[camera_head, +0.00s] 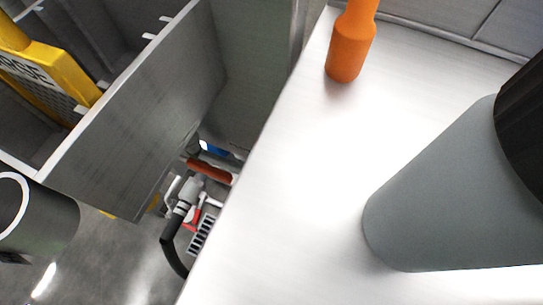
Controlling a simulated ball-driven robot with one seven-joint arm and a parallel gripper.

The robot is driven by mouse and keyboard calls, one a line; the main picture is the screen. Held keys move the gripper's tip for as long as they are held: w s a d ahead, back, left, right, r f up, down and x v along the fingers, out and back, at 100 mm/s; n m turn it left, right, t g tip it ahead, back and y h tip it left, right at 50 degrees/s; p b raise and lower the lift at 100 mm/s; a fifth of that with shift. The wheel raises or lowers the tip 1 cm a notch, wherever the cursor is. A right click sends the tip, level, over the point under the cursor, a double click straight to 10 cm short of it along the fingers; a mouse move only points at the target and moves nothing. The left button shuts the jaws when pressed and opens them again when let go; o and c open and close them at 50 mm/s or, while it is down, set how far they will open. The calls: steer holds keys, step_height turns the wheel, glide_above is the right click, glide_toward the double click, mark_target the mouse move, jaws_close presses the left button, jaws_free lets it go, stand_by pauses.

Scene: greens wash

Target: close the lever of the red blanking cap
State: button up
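Below the left edge of the steel counter, in a gap beside the sink, is a cluster of small fittings. It holds a red-orange bar-shaped part (210,172), a grey coupling (184,193) on a black hose (168,245), and a small red piece (192,219). I cannot tell which red part is the blanking cap. The cap's lever cannot be made out, nor whether it is open or closed. The counter edge hides part of the cluster. My gripper cannot be seen in this view.
The steel counter (290,200) fills the middle and right. An orange bottle (348,50) stands at its back, and a large grey tapered body (450,195) with a black end is at right.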

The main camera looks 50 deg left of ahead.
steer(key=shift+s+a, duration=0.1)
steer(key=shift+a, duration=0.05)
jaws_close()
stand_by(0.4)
